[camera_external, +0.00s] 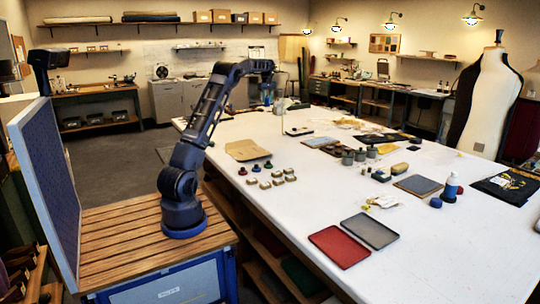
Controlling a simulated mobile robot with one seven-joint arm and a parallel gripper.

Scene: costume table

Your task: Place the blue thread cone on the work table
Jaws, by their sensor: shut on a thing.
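The white work table (330,240) fills the middle and right of the view. My arm reaches over its far left part, with the wrist pointing down. My gripper (267,93) is small in this view and is shut on what looks like the blue thread cone (267,101), held upright near the table's far left edge. The fingers are too small to make out, and I cannot tell whether the cone touches the tabletop.
Small spools (242,170) and several little tins (278,178) stand near the left edge, by a brown paper piece (247,150). A red tray (340,246) and a grey tray (370,231) lie in front. A dress form (490,105) stands right.

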